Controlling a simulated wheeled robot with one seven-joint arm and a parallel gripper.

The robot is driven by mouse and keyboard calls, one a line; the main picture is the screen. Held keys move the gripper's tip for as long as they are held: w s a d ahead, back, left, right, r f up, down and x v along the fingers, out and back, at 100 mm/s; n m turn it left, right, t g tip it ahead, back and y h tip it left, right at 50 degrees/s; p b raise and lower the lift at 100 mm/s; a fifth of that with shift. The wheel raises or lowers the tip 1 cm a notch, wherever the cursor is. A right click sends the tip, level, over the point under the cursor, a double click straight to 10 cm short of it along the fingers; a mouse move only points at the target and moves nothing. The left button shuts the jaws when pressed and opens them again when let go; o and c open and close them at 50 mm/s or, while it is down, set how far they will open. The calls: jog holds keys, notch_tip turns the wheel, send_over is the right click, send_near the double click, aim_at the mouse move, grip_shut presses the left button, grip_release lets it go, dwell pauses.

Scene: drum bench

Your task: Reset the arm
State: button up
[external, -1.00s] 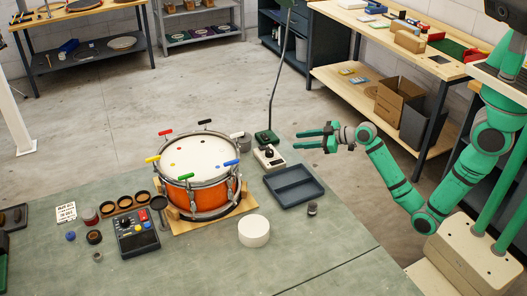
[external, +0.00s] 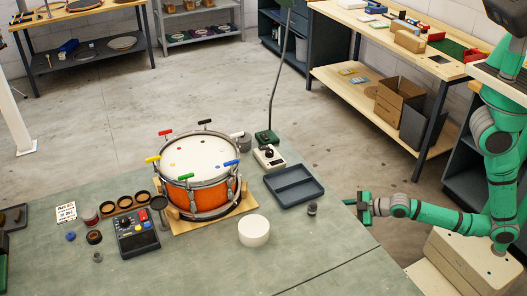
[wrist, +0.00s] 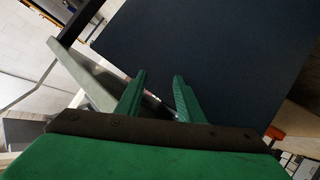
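My gripper (external: 364,208) is at the right edge of the bench in the external view, right of the small dark cylinder. In the wrist view its two green fingers (wrist: 160,76) stand apart with nothing between them. My arm reaches out to the left from my base, low and almost level. The orange drum (external: 200,172) with its coloured tuning handles stands on a wooden board, well left of the gripper.
The bench (external: 330,250) holds a dark tray (external: 294,186), a white bowl (external: 254,231), a small dark cylinder (external: 312,209) and a control box (external: 138,233). A wooden workbench (external: 400,35) stands behind. A large dark surface (wrist: 215,50) fills much of the wrist view.

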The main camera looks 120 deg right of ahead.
jog(key=s+a+r+n+t+y, duration=0.1)
jog(key=s+a+r+t+y, duration=0.1)
jog(key=a, duration=0.7)
jog(key=s+a+r+n+t+y, duration=0.1)
jog(key=a+t+y, duration=0.1)
jog(key=a, duration=0.8)
jog(key=s+a+r+t+y, duration=0.1)
jog(key=s+a+r+y, duration=0.1)
jog(key=s+a+r, duration=0.2)
jog(key=s+a+r+t+y, duration=0.1)
jog(key=s+a+r+y, duration=0.2)
jog(key=a, duration=0.5)
notch_tip(320, 180, up, 2)
jog(key=shift+s+a+r+n, duration=0.15)
jog(key=shift+s+n, duration=0.25)
jog(key=shift+s, duration=0.3)
